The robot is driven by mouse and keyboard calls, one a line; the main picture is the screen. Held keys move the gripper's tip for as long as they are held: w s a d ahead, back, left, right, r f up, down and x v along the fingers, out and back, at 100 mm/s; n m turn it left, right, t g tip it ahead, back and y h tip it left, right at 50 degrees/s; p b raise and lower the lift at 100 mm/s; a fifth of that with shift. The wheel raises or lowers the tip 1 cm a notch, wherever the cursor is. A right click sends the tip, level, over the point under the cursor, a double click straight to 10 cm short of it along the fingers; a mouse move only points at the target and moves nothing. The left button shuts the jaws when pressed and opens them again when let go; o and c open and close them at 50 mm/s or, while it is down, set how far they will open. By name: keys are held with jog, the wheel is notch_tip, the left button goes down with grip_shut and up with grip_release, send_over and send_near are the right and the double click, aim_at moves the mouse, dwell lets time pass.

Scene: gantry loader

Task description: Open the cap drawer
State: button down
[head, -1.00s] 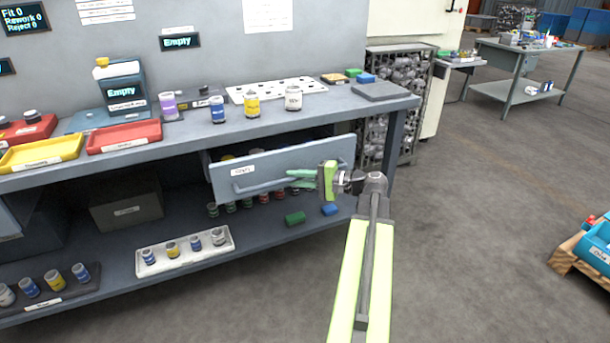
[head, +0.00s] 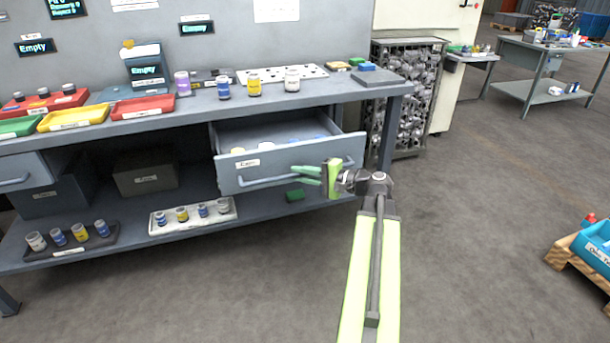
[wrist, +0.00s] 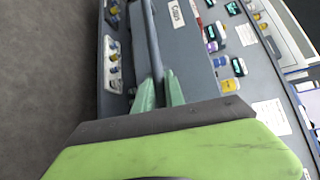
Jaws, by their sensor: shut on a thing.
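The drawer (head: 235,182) under the workbench is pulled out, and its inside shows, with yellow and blue items in it. In the wrist view the handle (wrist: 150,35) runs down between the two green fingertips (wrist: 160,94).
The bench top (head: 330,92) above holds jars, red and yellow trays (head: 143,106) and a white perforated board (head: 283,74). The lower shelf holds a white tray (head: 192,215) of jars and a dark box (head: 145,172).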

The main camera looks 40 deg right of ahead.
jog(key=c, duration=1.4)
grip_release()
jog(key=p+v, duration=0.2)
jog(key=v, duration=1.5)
jog(key=shift+s, duration=0.25)
